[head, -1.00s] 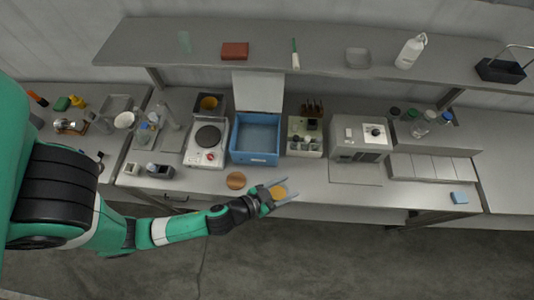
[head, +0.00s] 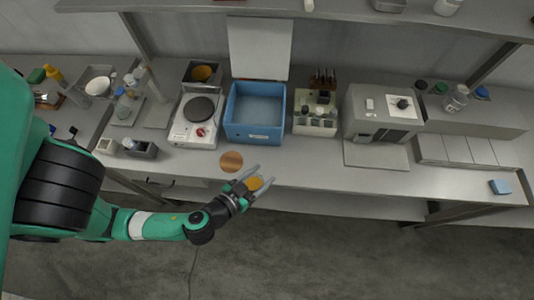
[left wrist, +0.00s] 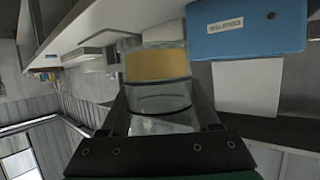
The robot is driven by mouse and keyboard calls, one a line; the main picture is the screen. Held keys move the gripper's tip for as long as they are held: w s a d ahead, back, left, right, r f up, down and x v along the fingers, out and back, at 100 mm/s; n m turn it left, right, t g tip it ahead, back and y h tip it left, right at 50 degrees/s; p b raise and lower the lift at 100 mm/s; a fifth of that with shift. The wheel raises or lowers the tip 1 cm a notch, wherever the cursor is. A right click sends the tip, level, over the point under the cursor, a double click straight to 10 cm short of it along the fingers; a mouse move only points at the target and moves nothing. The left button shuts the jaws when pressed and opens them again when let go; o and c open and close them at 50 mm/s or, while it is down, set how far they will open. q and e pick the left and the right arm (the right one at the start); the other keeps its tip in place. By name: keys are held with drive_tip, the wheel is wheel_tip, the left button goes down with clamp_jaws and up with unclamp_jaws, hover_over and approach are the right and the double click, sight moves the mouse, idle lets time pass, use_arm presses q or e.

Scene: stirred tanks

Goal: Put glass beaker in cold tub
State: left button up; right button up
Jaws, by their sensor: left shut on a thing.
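My left gripper (head: 250,184) is shut on the glass beaker (head: 255,183), which shows an orange-yellow content from above. In the left wrist view the clear beaker (left wrist: 158,98) sits between the two fingers, with an amber band near its far end. The gripper holds it by the bench's front edge, in front of the cold tub. The cold tub (head: 229,128) is a blue open box on the bench with its pale lid raised behind it. The tub also shows in the left wrist view (left wrist: 272,40), apart from the beaker. My right gripper is not in view.
A hot plate (head: 182,134) stands left of the tub. A bottle rack (head: 315,125) and a grey machine (head: 366,130) stand to its right. A round cork-coloured mat (head: 231,161) lies in front of the tub. A shelf (head: 200,5) runs above the back.

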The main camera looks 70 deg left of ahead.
use_arm(q)
drive_tip(key=b, duration=1.4)
hover_over(272, 159)
drive_tip(key=f, duration=0.9)
drive_tip(key=shift+s+d, duration=0.25)
drive_tip(key=f, duration=0.2)
drive_tip(key=f+b, duration=0.1)
drive_tip(key=shift+w+a+f, duration=0.25)
drive_tip(key=shift+a+f, duration=0.05)
drive_tip(key=shift+a, duration=0.05)
drive_tip(key=o, duration=1.4)
drive_tip(key=shift+o, duration=0.2)
